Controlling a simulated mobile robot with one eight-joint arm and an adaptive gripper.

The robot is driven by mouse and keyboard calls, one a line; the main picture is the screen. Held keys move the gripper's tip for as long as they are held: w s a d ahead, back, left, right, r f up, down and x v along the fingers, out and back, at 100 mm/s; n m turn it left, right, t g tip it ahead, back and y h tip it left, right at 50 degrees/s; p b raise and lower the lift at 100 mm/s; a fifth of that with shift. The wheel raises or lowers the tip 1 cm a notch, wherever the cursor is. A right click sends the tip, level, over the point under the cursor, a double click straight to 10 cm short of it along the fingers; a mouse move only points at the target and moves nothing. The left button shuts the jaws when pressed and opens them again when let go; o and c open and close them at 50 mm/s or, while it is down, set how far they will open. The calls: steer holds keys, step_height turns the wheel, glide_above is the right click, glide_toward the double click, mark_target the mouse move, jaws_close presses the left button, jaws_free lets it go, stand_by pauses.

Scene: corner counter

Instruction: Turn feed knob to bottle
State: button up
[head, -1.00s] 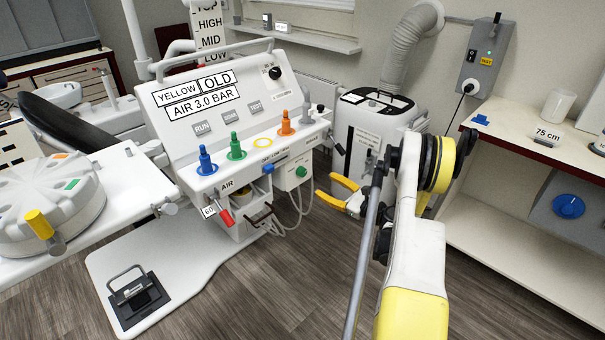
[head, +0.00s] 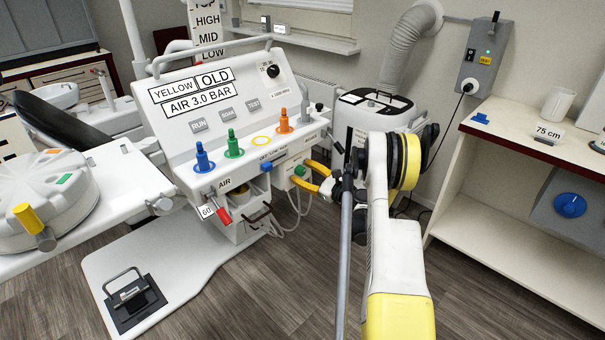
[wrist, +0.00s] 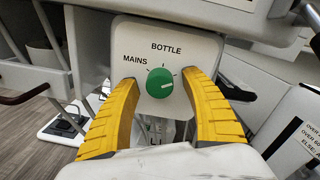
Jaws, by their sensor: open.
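The feed knob (wrist: 160,83) is a round green knob on a white plate below the unit's front panel. Its white pointer line points right in the wrist view. The word MAINS stands at its upper left and BOTTLE above it. In the head view the green knob (head: 300,170) is small and close to the yellow fingers. My gripper (wrist: 160,79) is open, with one yellow finger on each side of the knob. Visible gaps separate the fingers from the knob in the picture; the exact depth is hard to tell. The gripper also shows in the head view (head: 297,177).
Above the plate is the sloped panel (head: 215,115) with blue, green and orange knobs. A red-handled AIR lever (head: 223,216) is to the left. A pale suction unit (head: 375,107) stands behind my arm, and a counter (head: 520,128) is at the right.

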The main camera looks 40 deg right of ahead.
jaws_close()
steer(key=shift+n, duration=0.3)
steer(key=n, duration=1)
steer(key=shift+n, duration=0.4)
stand_by(0.4)
jaws_free()
